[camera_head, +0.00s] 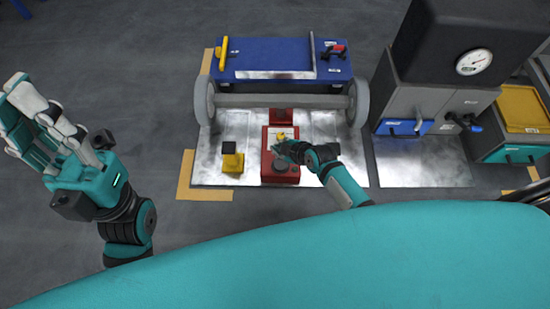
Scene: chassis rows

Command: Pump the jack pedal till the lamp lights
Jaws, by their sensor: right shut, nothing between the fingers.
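A red jack (267,174) lies on the metal floor plate, below the axle of a blue chassis (270,56). A dark round part, maybe its pedal (286,167), shows at its near end. A small yellow part (281,135) sits on its middle. My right gripper (281,149) is shut and empty, over or against the middle of the jack; I cannot tell if it touches. It hides part of the jack. My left gripper (28,120) is open and empty over bare floor at the far left. I cannot make out a lit lamp.
A yellow block with a black top (232,160) stands left of the jack. Wheels (204,100) flank the chassis. A grey cabinet with a gauge (474,62) and a yellow-topped box (522,107) stand on the right. The floor at left is clear.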

